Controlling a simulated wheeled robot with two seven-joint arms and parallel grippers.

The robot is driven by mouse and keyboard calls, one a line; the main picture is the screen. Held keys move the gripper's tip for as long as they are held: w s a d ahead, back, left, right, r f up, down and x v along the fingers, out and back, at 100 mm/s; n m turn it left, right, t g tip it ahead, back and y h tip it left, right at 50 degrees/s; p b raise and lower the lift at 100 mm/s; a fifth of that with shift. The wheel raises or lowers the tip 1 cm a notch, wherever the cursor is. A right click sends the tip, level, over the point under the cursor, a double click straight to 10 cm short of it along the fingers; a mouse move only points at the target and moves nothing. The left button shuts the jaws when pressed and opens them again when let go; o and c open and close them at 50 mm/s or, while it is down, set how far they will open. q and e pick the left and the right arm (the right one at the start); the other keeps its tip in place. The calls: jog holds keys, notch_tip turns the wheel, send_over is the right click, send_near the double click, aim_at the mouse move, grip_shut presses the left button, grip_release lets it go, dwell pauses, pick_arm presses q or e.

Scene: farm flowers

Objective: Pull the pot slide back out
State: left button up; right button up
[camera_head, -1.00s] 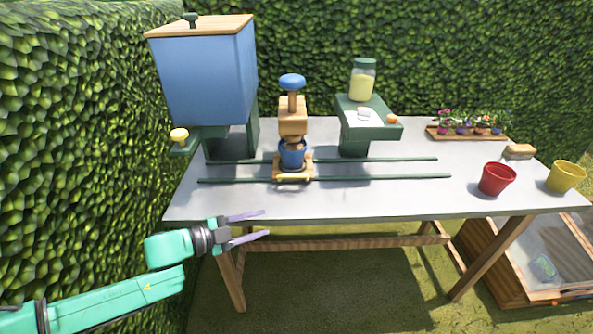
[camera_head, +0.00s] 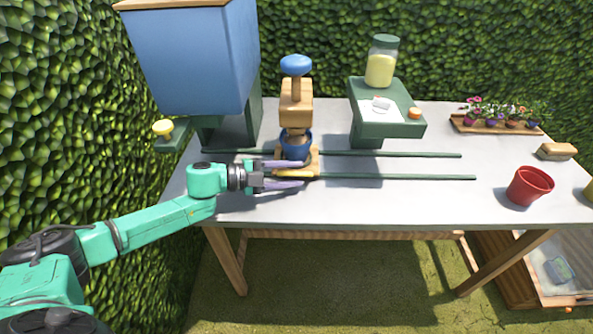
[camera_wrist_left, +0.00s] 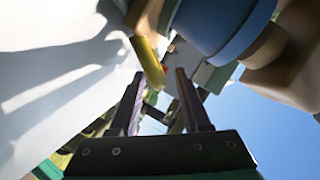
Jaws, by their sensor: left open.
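The pot slide (camera_head: 312,160) is a wooden carriage with a yellow front bar (camera_head: 297,174), sitting on two green rails under the wooden press with a blue knob. A blue pot (camera_head: 296,146) stands on it. My left gripper (camera_head: 302,173) reaches in from the left at the slide's front, open, its purple fingers pointing right. In the left wrist view the yellow bar (camera_wrist_left: 148,60) lies just ahead of the open fingers, near the left fingertip, with the blue pot (camera_wrist_left: 225,25) above right. Whether a finger touches the bar is unclear. My right gripper is out of view.
The blue hopper (camera_head: 190,55) stands at the back left, with a yellow knob (camera_head: 163,128) beside it. A green stand (camera_head: 392,128) holds a jar (camera_head: 382,62). A red pot (camera_head: 530,186) is at the right. The front of the table is clear.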

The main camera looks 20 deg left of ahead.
pick_arm(q)
jog(key=shift+w+d+f, duration=0.15)
jog(key=shift+w+d, duration=0.2)
jog(key=shift+d, duration=0.25)
grip_shut()
dwell(1.0)
